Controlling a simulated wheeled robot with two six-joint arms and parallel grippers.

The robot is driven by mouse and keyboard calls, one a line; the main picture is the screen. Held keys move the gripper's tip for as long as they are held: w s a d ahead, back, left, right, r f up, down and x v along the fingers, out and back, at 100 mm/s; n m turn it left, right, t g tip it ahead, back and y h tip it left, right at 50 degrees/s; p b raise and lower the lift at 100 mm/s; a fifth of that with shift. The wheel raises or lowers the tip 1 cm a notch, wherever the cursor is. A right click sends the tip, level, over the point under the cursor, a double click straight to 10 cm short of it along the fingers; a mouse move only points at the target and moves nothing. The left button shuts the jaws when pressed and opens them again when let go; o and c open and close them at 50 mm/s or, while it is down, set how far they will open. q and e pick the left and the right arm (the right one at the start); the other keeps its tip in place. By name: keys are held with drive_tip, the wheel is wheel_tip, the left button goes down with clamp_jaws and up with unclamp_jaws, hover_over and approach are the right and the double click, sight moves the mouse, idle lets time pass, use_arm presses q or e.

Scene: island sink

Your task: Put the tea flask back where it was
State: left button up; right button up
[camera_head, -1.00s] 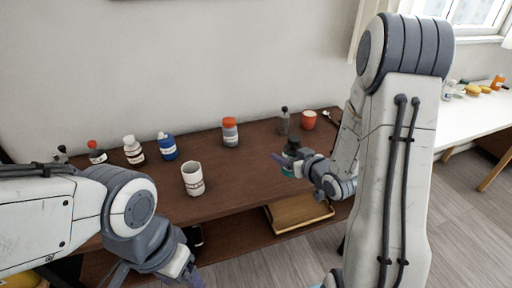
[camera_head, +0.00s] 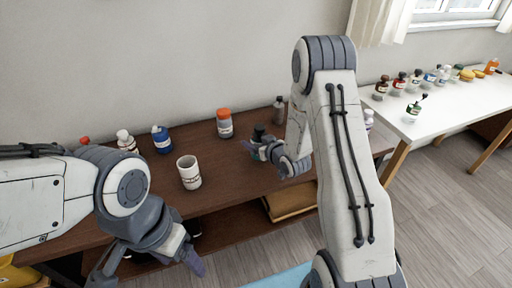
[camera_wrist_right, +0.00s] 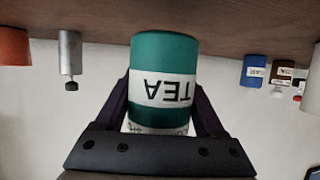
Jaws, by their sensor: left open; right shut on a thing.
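The tea flask (camera_wrist_right: 165,55) is green with a white TEA label and looks upside down in the right wrist view. My right gripper (camera_wrist_right: 163,110) is shut on it, one finger on each side. In the head view, the flask's dark top (camera_head: 259,133) shows at my right gripper (camera_head: 256,149), over the brown table (camera_head: 225,180); the rest is mostly hidden by the gripper. I cannot tell whether its base touches the table. My left gripper (camera_head: 150,268) is open and empty in front of the table's edge.
An orange-capped jar (camera_head: 224,123) stands left of the flask, a grey bottle (camera_head: 279,109) behind it. A white cup (camera_head: 189,172) and blue bottle (camera_head: 162,139) stand further left. An orange cup (camera_wrist_right: 14,47) shows in the wrist view. A white table (camera_head: 440,115) with several bottles is at right.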

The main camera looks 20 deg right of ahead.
wheel_tip(320, 180, down, 3)
drive_tip(key=shift+d, duration=0.1)
